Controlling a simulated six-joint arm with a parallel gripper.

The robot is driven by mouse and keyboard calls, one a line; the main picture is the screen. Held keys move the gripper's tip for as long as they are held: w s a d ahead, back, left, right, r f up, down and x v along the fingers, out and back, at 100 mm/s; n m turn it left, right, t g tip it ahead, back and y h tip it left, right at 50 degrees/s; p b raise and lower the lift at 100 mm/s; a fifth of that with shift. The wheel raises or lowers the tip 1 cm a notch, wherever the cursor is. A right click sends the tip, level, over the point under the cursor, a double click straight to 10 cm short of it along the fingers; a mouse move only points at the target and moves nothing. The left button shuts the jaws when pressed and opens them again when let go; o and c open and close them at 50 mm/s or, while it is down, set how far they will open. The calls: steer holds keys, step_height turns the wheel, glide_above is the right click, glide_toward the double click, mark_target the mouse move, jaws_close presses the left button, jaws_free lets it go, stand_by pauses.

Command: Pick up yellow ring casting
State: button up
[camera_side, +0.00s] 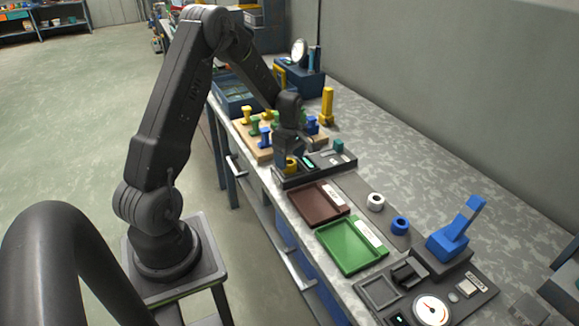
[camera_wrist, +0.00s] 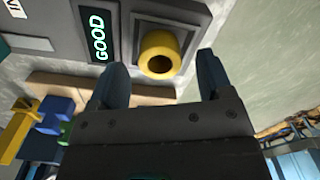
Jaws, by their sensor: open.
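The yellow ring casting (camera_wrist: 160,54) stands on a dark device beside a lit "GOOD" display (camera_wrist: 99,36) in the wrist view. Its round hole faces the camera. In the side view the yellow ring casting (camera_side: 291,164) shows just below my gripper (camera_side: 290,153), on the near end of the dark device. In the wrist view my gripper (camera_wrist: 162,80) is open, its two fingers apart on either side of the line to the ring. The fingers do not appear to touch it. The exact gap in height is hard to tell.
A brown tray (camera_side: 319,216) and a green tray (camera_side: 335,250) lie to the right of the device. A white ring (camera_side: 376,202) and a blue ring (camera_side: 400,225) lie behind them. A wooden board (camera_side: 252,141) with several coloured pieces is to the left.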

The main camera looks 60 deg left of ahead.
step_height(320, 180, down, 2)
steer(key=shift+f, duration=0.1)
steer(key=c, duration=1)
steer(key=shift+c, duration=0.2)
